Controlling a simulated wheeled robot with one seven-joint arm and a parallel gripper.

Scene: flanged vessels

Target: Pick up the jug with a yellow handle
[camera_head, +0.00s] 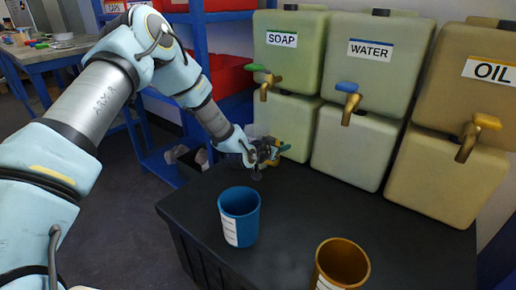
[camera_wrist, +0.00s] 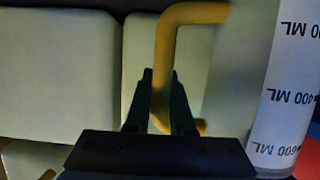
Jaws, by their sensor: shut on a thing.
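The jug shows in the wrist view along the right edge, with a white measuring label (camera_wrist: 290,95) whose numbers and "ML" appear upside down. Its yellow bracket-shaped handle (camera_wrist: 180,45) runs down between my gripper's dark fingers (camera_wrist: 160,105). The fingers are shut on the handle's straight bar. In the head view my gripper (camera_head: 267,155) is above the black table's far left part, in front of the SOAP containers. There the jug is mostly hidden or too small to make out, and I cannot tell whether it touches the table.
A blue cup (camera_head: 239,214) with a white scale and an orange-brown cup (camera_head: 341,263) stand on the black table (camera_head: 400,235). Stacked containers with taps, labelled SOAP (camera_head: 282,39), WATER (camera_head: 371,49) and OIL (camera_head: 494,71), line the back. The table's right part is clear.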

